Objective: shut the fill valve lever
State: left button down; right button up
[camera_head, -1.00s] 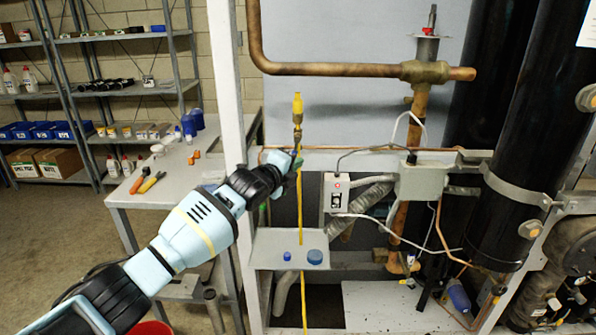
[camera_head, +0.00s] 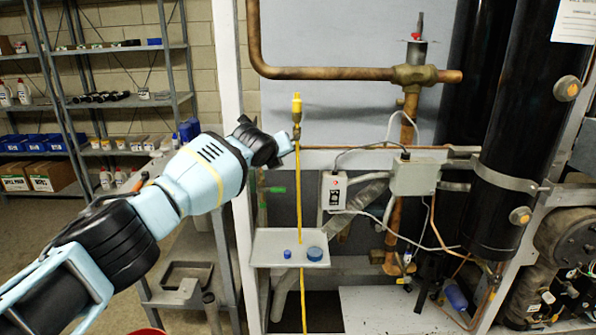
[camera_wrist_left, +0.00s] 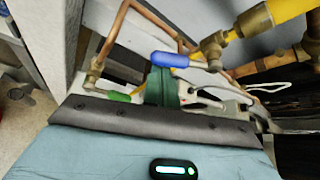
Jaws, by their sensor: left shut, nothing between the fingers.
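A brass valve (camera_wrist_left: 213,48) with a yellow hose fitting carries a blue lever (camera_wrist_left: 170,60), which points left in the left wrist view. The valve also shows in the head view (camera_head: 297,118), where my gripper hides the lever. A second lever, green (camera_wrist_left: 118,97), is lower left; it also shows in the head view (camera_head: 276,190). No label shows which is the fill valve lever. My left gripper (camera_head: 288,143) is shut and empty just below the brass valve. Its dark green fingers (camera_wrist_left: 162,86) appear just below the blue lever; contact is unclear. My right gripper is out of view.
A yellow hose (camera_head: 300,215) hangs below the valve. A small shelf (camera_head: 262,250) with blue caps is below. A white switch box (camera_head: 334,190) and copper pipe (camera_head: 340,73) are to the right. A white rack post (camera_head: 230,80) stands left of the valve.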

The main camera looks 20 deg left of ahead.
pick_arm(q)
jog(key=r+m+y, duration=0.1)
jog(key=a+r+m+g+y, duration=0.1)
jog(key=shift+r+m, duration=0.3)
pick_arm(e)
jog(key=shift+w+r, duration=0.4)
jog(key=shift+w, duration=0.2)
pick_arm(q)
jog(key=shift+r, duration=0.15)
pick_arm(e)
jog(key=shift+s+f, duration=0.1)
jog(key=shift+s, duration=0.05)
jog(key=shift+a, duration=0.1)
